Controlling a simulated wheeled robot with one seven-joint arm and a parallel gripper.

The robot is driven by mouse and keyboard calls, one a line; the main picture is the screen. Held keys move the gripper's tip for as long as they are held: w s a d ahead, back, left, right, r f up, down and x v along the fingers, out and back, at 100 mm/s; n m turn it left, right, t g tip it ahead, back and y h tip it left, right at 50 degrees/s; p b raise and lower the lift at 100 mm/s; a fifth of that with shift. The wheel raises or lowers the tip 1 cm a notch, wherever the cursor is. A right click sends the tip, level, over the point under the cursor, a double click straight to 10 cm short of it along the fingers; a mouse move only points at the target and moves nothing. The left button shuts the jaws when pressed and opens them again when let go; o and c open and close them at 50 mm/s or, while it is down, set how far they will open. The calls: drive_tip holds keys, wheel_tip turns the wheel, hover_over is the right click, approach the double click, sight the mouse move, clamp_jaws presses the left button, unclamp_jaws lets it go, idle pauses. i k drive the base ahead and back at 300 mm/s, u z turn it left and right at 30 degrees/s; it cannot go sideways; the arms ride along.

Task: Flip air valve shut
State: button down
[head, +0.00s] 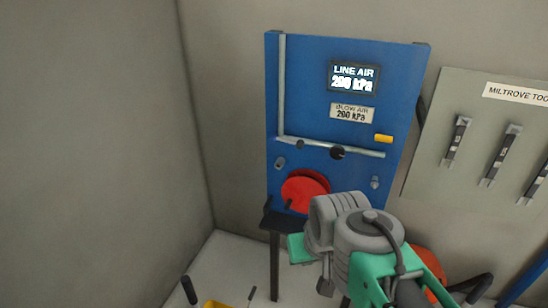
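A blue panel (300,80) stands against the back wall in the head view. A grey pipe (283,90) runs down its left side, then turns right across it. A dark round knob or valve part (337,152) sits on the horizontal run, with a smaller dark fitting (300,145) left of it. A yellow piece (383,138) sits just above the pipe's right end. I cannot tell which of these is the air valve's handle, or its position. My arm, grey and green, is in front of the panel's lower right. My gripper cannot be made out.
A lit display (354,77) reads LINE AIR 290 kPa; a plate (352,113) below reads 200 kPa. A red disc (304,192) sits low on the panel. A grey board (480,120) with several levers hangs at right. Open floor lies lower left, with a yellow object (217,304).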

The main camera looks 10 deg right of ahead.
sight(300, 143)
drive_tip(key=z, duration=0.9)
drive_tip(key=i, duration=0.4)
drive_tip(key=u, duration=3.2)
